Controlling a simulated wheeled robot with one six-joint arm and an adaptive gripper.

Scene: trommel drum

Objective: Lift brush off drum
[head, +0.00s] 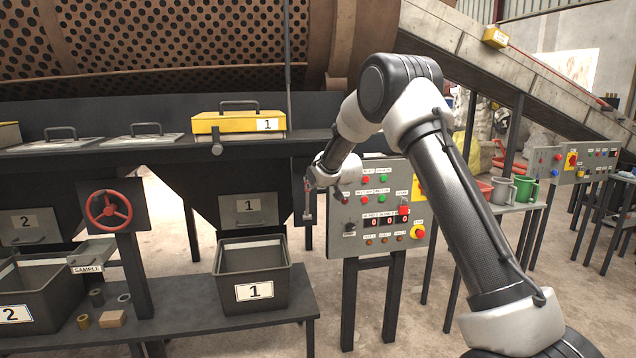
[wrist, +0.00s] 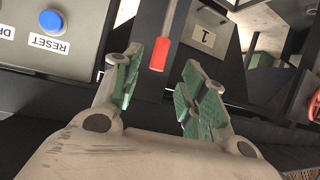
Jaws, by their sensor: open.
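The brown perforated drum (head: 150,40) lies across the top of the head view. I cannot make out the brush on it. In the wrist view a lever with a red grip (wrist: 161,54) hangs between my open fingers, its end towards the palm. I cannot tell whether the fingers touch it. My gripper (head: 312,184) is in front of the dark frame, left of the button panel, and its fingers are hard to see there. The gripper is open in the wrist view (wrist: 160,64), with green pads either side of the red grip.
A grey button panel (head: 382,215) stands close right of my gripper; its blue RESET button (wrist: 51,21) shows in the wrist view. A bin marked 1 (head: 253,285) sits on the lower shelf. A red handwheel (head: 108,210) is at the left. A thin vertical rod (head: 289,60) crosses before the drum.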

